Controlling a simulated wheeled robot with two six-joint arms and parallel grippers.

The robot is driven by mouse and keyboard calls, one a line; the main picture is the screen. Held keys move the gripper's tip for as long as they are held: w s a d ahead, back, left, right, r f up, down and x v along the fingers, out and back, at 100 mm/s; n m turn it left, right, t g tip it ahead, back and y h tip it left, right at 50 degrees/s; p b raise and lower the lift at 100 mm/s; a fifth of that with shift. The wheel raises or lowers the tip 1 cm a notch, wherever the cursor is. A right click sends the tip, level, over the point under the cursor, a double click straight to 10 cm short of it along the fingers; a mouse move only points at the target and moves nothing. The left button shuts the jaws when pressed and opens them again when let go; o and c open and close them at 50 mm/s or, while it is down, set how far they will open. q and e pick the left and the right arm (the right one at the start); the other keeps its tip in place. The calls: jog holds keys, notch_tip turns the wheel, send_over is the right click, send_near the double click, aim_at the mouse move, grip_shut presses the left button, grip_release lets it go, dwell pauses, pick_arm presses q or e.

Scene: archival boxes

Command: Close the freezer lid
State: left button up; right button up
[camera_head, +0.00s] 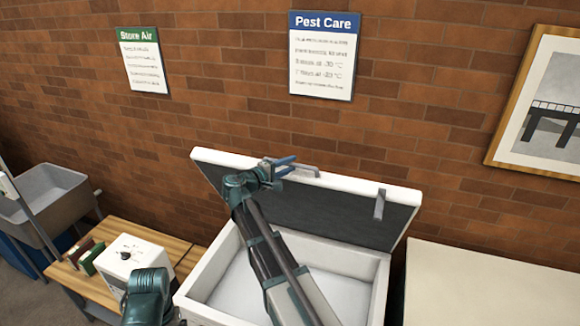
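The white chest freezer (384,285) stands at the bottom centre with its lid (350,215) raised, leaning back toward the brick wall. The lid's dark inner face is toward me, and a grey handle (306,170) sits on its upper edge. My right gripper (292,164) is at the lid's top edge, just left of the handle. Its two blue fingers are apart with nothing visible between them; whether they touch the lid is unclear. My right arm crosses over the open freezer, hiding part of its pale interior. My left gripper is not in view; only a teal part of that arm shows.
A white box-shaped device (130,258) with a dial stands on a wooden table (160,238) left of the freezer, beside small red and green items. A grey bin (50,190) is at far left. A pale flat surface (480,285) lies right of the freezer. Signs hang on the wall.

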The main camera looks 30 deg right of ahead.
jog(key=shift+w+d, duration=0.1)
jog(key=shift+d, duration=0.2)
jog(key=shift+c, duration=0.2)
grip_shut()
dwell(1.2)
